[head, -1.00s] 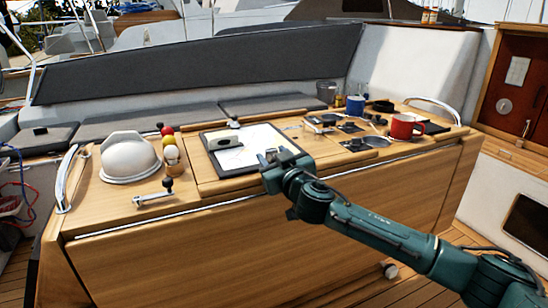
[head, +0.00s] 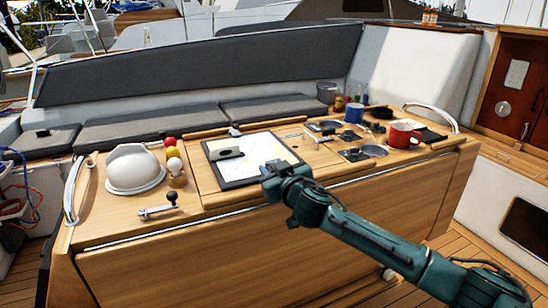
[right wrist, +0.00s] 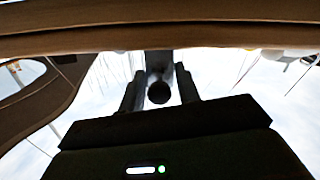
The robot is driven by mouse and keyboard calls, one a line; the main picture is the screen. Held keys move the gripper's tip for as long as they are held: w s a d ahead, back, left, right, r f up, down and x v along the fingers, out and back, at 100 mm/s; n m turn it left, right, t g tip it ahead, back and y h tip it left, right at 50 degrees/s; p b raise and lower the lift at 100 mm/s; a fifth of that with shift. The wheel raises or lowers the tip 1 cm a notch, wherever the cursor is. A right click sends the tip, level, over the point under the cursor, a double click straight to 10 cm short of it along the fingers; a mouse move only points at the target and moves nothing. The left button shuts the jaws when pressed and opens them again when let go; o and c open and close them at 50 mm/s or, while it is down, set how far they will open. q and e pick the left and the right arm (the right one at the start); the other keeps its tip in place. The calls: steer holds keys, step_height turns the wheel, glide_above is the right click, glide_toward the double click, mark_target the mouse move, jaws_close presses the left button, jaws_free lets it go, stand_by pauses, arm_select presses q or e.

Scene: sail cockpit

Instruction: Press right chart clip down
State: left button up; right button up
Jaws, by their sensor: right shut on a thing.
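A white chart lies on a dark-edged board (head: 232,186) on the wooden cockpit table. My right gripper (head: 272,172) is at the board's right front corner, low over the table. It hides that corner and the right chart clip in the head view. In the right wrist view the fingers (right wrist: 159,88) are shut around a dark, round-ended piece (right wrist: 158,93), which by its place looks like the right chart clip. Whether it is raised or down cannot be told. Another clip (head: 234,131) shows at the board's back edge. My left gripper is not in view.
A white dome (head: 134,168), coloured balls (head: 174,165) and a metal handle (head: 160,210) stand left. A red mug (head: 404,133), a blue mug (head: 354,112) and small trays stand right. The table's front edge runs below my right gripper.

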steer(key=r+g+p, duration=0.1)
steer(key=p, duration=0.2)
steer(key=shift+w+r+p, duration=0.1)
steer(key=shift+w+p, duration=0.1)
steer(key=shift+p, duration=0.2)
steer(key=g+p, duration=0.1)
steer(key=p, duration=0.1)
steer(key=h+p, duration=0.1)
steer(key=p, duration=0.1)
steer(key=shift+w+a+g, duration=0.1)
steer(key=shift+w+g, duration=0.2)
steer(key=shift+g, duration=0.1)
steer(key=shift+w+a+f+g+p, duration=0.1)
steer(key=shift+w+f+g+p, duration=0.1)
steer(key=shift+f+g+p, duration=0.25)
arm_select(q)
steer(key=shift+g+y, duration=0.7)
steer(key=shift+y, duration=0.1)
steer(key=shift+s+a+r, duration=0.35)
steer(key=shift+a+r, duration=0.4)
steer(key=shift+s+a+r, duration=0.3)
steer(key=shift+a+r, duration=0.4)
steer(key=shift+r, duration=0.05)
arm_select(e)
steer(key=shift+w+f+g+h, duration=0.1)
steer(key=shift+w+g+h, duration=0.15)
steer(key=shift+g+h, duration=0.4)
steer(key=shift+g, duration=0.3)
